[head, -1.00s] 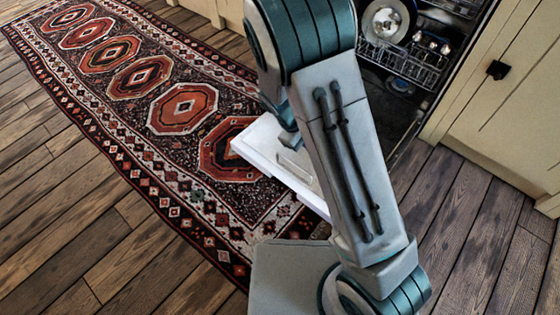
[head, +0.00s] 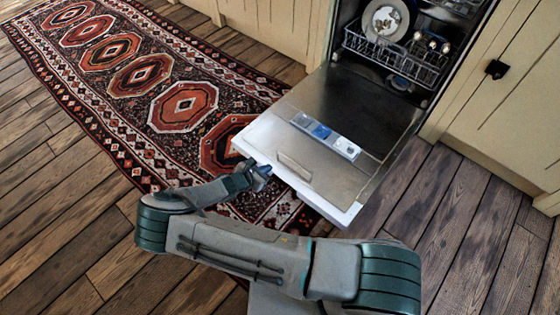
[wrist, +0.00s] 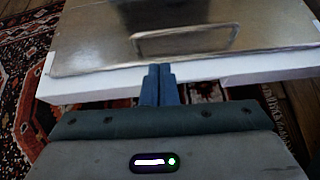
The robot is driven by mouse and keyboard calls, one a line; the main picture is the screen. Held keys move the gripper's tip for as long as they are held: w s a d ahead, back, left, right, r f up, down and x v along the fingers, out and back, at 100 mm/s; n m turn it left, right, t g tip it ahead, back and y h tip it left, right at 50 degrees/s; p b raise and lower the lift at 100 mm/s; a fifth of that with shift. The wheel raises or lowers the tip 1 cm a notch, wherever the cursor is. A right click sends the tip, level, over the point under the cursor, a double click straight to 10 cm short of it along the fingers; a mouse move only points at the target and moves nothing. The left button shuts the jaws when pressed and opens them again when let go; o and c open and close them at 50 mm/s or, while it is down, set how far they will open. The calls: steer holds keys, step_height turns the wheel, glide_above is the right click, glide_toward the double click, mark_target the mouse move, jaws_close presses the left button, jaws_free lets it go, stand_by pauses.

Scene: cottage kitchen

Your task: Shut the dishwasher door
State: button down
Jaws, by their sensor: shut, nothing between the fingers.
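The dishwasher door (head: 350,118) is folded down and open, its metal inner face up and its white outer edge (head: 318,197) toward me. My gripper (head: 263,171) is at the left part of that outer edge in the head view. In the wrist view, my gripper (wrist: 158,72) has its two blue fingers together and empty, with the tips in front of the door's white edge (wrist: 225,70). I cannot tell whether they touch it. The door's inner face (wrist: 110,35) lies beyond the tips.
Inside the dishwasher, a rack (head: 400,60) holds a plate (head: 385,22) and other dishes. A patterned rug (head: 150,80) lies on the wood floor to the left. Cream cabinets (head: 510,110) flank the dishwasher. Floor to the right of the door is clear.

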mark_target(280, 165)
steer(key=shift+n, duration=0.3)
steer(key=b+x, duration=0.1)
steer(key=x, duration=0.2)
steer(key=b+x, duration=0.1)
steer(key=x, duration=0.2)
steer(key=b+x, duration=0.2)
steer(key=x, duration=0.1)
steer(key=shift+a+f, duration=0.2)
steer(key=shift+f, duration=0.2)
steer(key=shift+w+d+f, duration=0.15)
steer(key=shift+w+d, duration=0.15)
steer(key=shift+w, duration=0.1)
